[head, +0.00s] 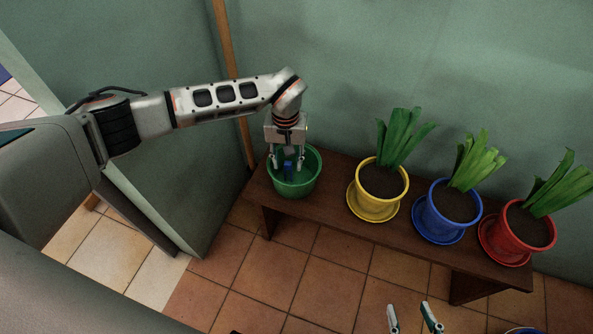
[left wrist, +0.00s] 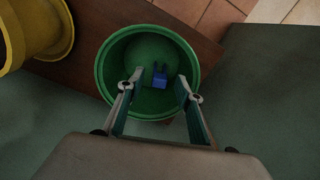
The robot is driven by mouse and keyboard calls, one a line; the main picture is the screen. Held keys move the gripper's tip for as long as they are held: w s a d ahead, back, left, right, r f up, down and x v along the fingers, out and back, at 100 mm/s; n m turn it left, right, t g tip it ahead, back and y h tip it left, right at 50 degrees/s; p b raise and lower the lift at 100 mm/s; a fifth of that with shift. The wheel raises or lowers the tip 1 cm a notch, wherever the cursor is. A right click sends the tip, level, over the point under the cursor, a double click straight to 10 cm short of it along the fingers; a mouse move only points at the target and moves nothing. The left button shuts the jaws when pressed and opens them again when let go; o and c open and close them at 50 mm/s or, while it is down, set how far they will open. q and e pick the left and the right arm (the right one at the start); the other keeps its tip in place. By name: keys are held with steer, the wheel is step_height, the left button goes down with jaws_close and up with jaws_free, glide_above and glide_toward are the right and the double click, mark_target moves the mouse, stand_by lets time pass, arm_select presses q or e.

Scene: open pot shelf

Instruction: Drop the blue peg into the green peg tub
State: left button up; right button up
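The green peg tub (head: 309,185) stands on the left end of the brown shelf; its rim also shows in the left wrist view (left wrist: 104,66). The blue peg (left wrist: 160,81) is seen inside the tub's outline, and in the head view (head: 288,168) it shows between and below my left fingers. My left gripper (head: 288,160) points down over the tub, fingers spread, with a clear gap on both sides of the peg. My right gripper (head: 412,318) shows only its fingertips at the bottom edge of the head view. They are apart with nothing between them.
Yellow (head: 374,208), blue (head: 441,222) and red (head: 505,243) plant pots on saucers stand along the brown shelf (head: 335,215) right of the tub. A green wall is behind. The tiled floor (head: 270,275) in front is mostly clear. Part of a blue-rimmed object (head: 523,331) shows at lower right.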

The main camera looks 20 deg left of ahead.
arm_select(q)
step_height(320, 180, up, 12)
stand_by(0.5)
stand_by(0.3)
